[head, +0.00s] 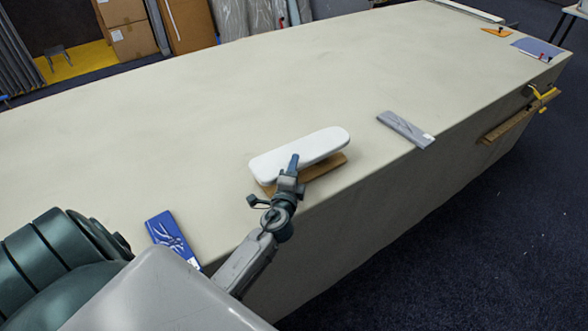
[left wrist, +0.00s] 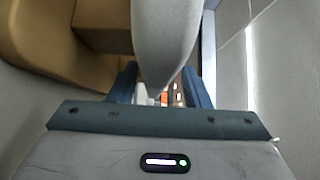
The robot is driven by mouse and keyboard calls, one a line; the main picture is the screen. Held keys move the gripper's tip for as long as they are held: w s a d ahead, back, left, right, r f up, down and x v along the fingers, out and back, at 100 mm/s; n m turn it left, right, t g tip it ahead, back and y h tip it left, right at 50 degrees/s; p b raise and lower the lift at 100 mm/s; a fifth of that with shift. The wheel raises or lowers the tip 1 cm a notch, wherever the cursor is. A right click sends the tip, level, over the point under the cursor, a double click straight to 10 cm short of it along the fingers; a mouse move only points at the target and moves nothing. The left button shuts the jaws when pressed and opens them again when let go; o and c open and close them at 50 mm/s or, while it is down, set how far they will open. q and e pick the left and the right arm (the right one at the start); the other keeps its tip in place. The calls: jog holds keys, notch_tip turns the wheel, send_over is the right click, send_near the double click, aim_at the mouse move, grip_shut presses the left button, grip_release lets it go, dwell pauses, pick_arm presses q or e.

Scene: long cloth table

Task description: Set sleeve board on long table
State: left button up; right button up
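The sleeve board, with a white padded top (head: 300,154) and a brown wooden base (head: 325,167), is at the near edge of the long table (head: 190,110). I cannot tell whether its base rests fully on the cloth. My left gripper (head: 292,163) reaches it from the near side. In the left wrist view, the fingers of the left gripper (left wrist: 162,85) lie on both sides of the white padded top (left wrist: 165,40) and seem to touch it. The wooden base (left wrist: 60,40) is to the left there. My right gripper is not in view.
A blue patterned piece (head: 172,237) lies at the near edge left of the board, and a grey one (head: 406,129) to its right. An orange piece (head: 497,32) and a blue-grey sheet (head: 537,48) lie at the far right end. The table's middle is clear.

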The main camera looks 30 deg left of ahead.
pick_arm(q)
jog(key=shift+w+a+f, duration=0.1)
jog(key=shift+a, duration=0.05)
jog(key=shift+s+f, duration=0.15)
jog(key=shift+s, duration=0.1)
jog(key=b+v, duration=0.3)
jog(key=v, duration=0.7)
jog(key=shift+s, duration=0.2)
jog(key=shift+s+d+b, duration=0.3)
jog(key=shift+s+d, duration=0.05)
jog(key=shift+s, duration=0.15)
